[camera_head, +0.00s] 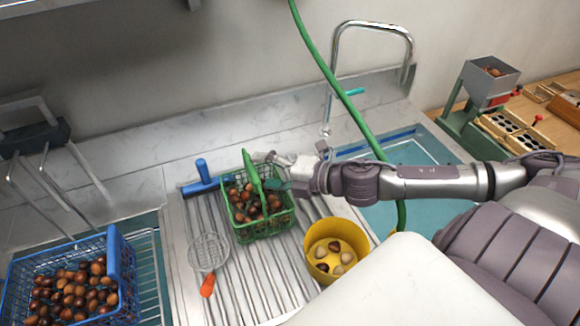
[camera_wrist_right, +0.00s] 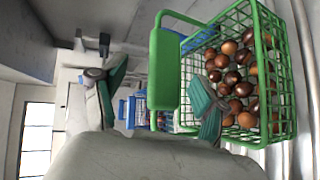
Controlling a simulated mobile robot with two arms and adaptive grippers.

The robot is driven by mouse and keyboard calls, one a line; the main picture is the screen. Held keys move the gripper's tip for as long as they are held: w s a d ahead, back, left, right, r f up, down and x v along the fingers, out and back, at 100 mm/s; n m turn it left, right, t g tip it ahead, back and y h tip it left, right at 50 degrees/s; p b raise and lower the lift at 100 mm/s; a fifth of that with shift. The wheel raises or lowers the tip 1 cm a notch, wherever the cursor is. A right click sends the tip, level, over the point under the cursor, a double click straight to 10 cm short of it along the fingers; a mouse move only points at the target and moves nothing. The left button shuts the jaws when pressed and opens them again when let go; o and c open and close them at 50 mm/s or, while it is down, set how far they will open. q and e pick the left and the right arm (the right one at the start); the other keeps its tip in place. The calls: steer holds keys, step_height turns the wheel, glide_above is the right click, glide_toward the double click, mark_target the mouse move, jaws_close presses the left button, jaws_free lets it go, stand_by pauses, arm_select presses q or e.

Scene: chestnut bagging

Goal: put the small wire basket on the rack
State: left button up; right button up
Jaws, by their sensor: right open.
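The small green wire basket (camera_head: 262,226) stands upright on the grooved metal draining rack (camera_head: 225,290), filled with brown chestnuts. Its green handle (camera_head: 252,172) is raised. My right gripper (camera_head: 270,172) reaches in from the right at the handle, with its fingers apart. In the right wrist view, the basket (camera_wrist_right: 285,75) is on the right and the handle's thick grip (camera_wrist_right: 165,68) appears between the two open fingers (camera_wrist_right: 160,92). I cannot tell whether a finger touches the handle. My left gripper is not in view.
A blue wire basket (camera_head: 113,258) of chestnuts sits over the left basin. A skimmer with orange handle (camera_head: 207,286) and a blue tool (camera_head: 201,178) lie beside the green basket. A yellow bucket (camera_head: 318,236) stands right of it. A green hose (camera_head: 327,75) hangs behind my right arm.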

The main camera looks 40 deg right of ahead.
steer(key=p+v, duration=0.1)
steer(key=v, duration=0.5)
stand_by(0.4)
steer(key=shift+f, duration=0.1)
stand_by(0.5)
